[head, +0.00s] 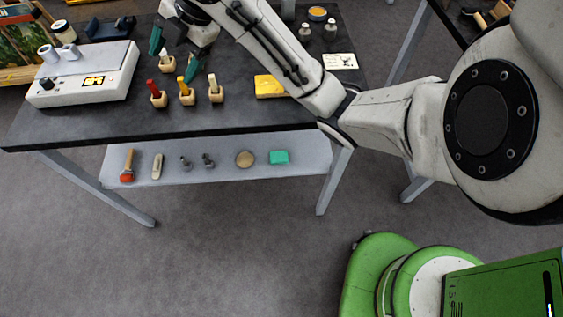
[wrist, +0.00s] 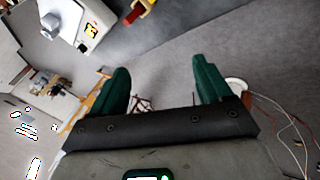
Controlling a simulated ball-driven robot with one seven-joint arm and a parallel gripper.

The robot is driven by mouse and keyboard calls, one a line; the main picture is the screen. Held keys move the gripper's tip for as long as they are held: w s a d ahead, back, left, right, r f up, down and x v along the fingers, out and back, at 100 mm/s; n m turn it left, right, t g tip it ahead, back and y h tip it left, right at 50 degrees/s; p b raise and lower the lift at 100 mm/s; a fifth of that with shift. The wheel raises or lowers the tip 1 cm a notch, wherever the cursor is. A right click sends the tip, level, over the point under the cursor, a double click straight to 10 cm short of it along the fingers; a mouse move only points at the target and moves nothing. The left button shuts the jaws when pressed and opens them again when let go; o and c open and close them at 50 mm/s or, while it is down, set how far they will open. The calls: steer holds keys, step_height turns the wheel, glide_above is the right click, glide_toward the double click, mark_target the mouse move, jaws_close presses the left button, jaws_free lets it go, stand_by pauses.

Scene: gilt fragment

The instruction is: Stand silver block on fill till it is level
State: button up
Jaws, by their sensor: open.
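My gripper (head: 176,54) has green fingers, spread apart above the dark table at its back left. In the wrist view, my gripper (wrist: 161,66) is open, with nothing held between its fingers and grey floor visible beyond them. In the head view it hangs over small wooden holders with coloured upright pieces: a red one (head: 157,94), a yellow one (head: 186,92) and a white one (head: 215,90) stand in front. I cannot make out a silver block or the fill in either view; my arm and gripper cover part of the tabletop.
A white instrument (head: 83,85) with a lit yellow display stands on the table's left. A yellow block (head: 270,86) and a white card (head: 340,61) lie to the right. The lower shelf (head: 215,170) holds a brush and several small items. The table's front strip is clear.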

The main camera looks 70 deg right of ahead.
steer(key=s+a+f+m+y, duration=0.1)
steer(key=s+a+f+m, duration=0.3)
steer(key=a+f+m, duration=0.8)
steer(key=s+f+m+g+h, duration=0.2)
steer(key=s+f, duration=0.5)
steer(key=s, duration=0.3)
steer(key=s+f+m+g+h, duration=0.1)
steer(key=s+f+m+g, duration=0.2)
steer(key=s+f, duration=0.5)
steer(key=s, duration=0.3)
steer(key=shift+s+d+h, duration=0.2)
steer(key=shift+d+h, duration=0.1)
steer(key=shift+h, duration=0.1)
steer(key=shift+c, duration=0.2)
stand_by(2.1)
